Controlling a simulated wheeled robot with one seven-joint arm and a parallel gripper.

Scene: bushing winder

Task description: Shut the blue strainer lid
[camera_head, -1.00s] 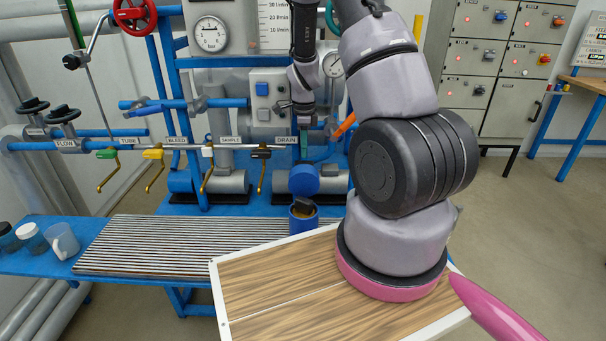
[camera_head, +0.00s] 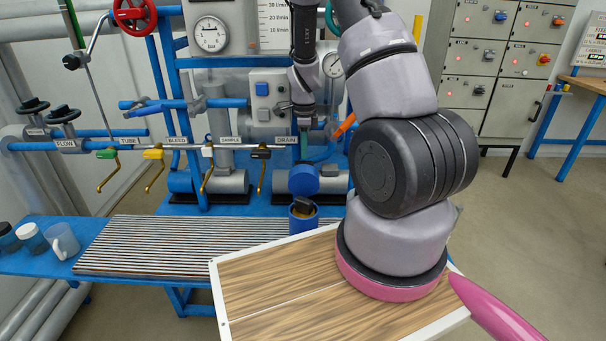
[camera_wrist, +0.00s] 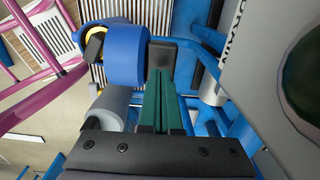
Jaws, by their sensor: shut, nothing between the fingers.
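The blue strainer lid (camera_head: 304,180) stands raised above the blue strainer body (camera_head: 303,222), whose open top shows yellow-amber inside and a black part. In the wrist view the lid (camera_wrist: 126,55) is a large blue round piece, with the yellow inside of the strainer (camera_wrist: 95,31) partly hidden behind it. My gripper (camera_head: 304,158) is just above the lid, pointing down. In the wrist view its green fingers (camera_wrist: 163,74) are together and empty, close beside the lid. A black block (camera_wrist: 177,54) lies at the fingertips; I cannot tell whether they touch it.
Labelled valve handles (camera_head: 260,154) hang left of my gripper. A blue pipe frame (camera_head: 178,90) and a grey switch box (camera_head: 268,97) stand behind. A ribbed grating (camera_head: 180,247) lies on the left, with a mug (camera_head: 63,241) at its far left. A wooden-topped board (camera_head: 275,290) is in front.

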